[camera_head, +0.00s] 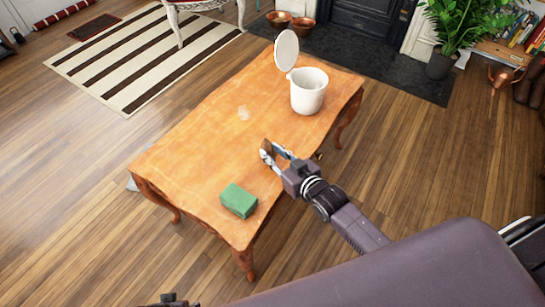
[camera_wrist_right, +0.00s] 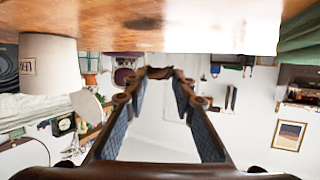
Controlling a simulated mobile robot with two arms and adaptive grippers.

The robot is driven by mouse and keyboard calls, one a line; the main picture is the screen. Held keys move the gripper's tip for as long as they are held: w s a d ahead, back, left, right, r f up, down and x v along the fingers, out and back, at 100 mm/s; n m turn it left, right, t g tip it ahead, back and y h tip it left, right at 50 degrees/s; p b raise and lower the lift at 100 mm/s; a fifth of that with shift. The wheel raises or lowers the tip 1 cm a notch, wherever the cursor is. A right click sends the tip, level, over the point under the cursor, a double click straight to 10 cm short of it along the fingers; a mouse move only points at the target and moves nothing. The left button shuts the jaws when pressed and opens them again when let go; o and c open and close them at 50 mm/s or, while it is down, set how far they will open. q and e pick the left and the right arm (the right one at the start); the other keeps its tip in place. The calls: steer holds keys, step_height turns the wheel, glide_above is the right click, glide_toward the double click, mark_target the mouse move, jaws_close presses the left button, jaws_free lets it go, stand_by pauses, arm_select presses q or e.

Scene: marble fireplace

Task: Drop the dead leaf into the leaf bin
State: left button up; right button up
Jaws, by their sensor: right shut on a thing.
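A brown, curled dead leaf (camera_head: 266,144) is at the fingertips of my right gripper (camera_head: 271,152), over the right edge of the wooden table. In the right wrist view, whose picture is upside down, the leaf (camera_wrist_right: 163,72) spans the tips of the right gripper (camera_wrist_right: 160,84), apart from the tabletop. The white leaf bin (camera_head: 308,96) stands upright on the table, beyond the gripper. Its round lid (camera_head: 286,50) is raised on the left side. The bin also shows in the wrist view (camera_wrist_right: 50,65). A small dark part of my left arm (camera_head: 166,300) shows at the bottom edge; its fingers are unclear.
The wooden table (camera_head: 190,150) carries a green block (camera_head: 238,201) near its front corner. A small pale, see-through patch or object (camera_head: 244,112) lies mid-table. The tabletop between leaf and bin looks clear. A potted plant (camera_head: 441,65) stands by the fireplace (camera_head: 365,30).

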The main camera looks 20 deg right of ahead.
arm_select(q)
steer(key=shift+s+a+f+p, duration=0.15)
steer(key=shift+s+f, duration=0.25)
steer(key=shift+f, duration=0.3)
steer(key=shift+s+d+f+p, duration=0.1)
steer(key=shift+s+f+p, duration=0.2)
steer(key=shift+f, duration=0.4)
steer(key=shift+s+a+f+p, duration=0.1)
steer(key=shift+s+f, duration=0.35)
steer(key=shift+f, duration=0.25)
arm_select(e)
steer(key=shift+r, duration=2.25)
steer(key=shift+d, duration=0.1)
